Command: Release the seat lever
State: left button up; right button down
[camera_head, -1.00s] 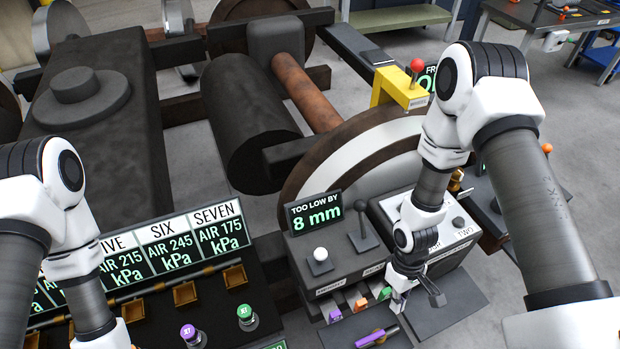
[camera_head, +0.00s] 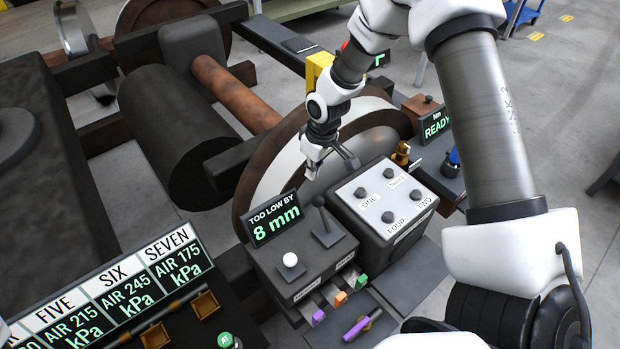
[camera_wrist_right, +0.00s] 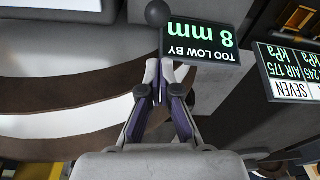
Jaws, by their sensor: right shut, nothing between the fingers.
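A black ball-topped lever (camera_head: 323,215) stands on the grey control box (camera_head: 295,270), beside a white button knob (camera_head: 290,260). I cannot read a label that marks it as the seat lever. The display (camera_head: 273,219) behind it reads "TOO LOW BY 8 mm". My right gripper (camera_head: 313,170) is shut and empty, above and behind the lever and apart from it. In the right wrist view the closed fingertips (camera_wrist_right: 162,68) are near the display, and a dark ball (camera_wrist_right: 157,13) shows at the top edge. My left gripper is out of view.
A box with buttons marked ONE to FOUR (camera_head: 412,222) stands right of the lever. A purple handle (camera_head: 357,328) lies on a plate in front. A large wheel (camera_head: 262,165) is behind, and a numbered pressure panel (camera_head: 110,300) is at lower left.

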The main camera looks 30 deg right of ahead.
aim_at(323, 214)
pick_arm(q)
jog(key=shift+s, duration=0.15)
pick_arm(e)
notch_tip(323, 214, down, 9)
jog(key=shift+w+a+r, duration=0.15)
jog(key=shift+w+a, duration=0.1)
jog(key=shift+w, duration=0.15)
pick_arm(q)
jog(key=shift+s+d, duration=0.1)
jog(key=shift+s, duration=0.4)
pick_arm(e)
jog(key=shift+s+r+t, duration=0.25)
jog(key=shift+s+t, duration=0.1)
jog(key=shift+t, duration=0.35)
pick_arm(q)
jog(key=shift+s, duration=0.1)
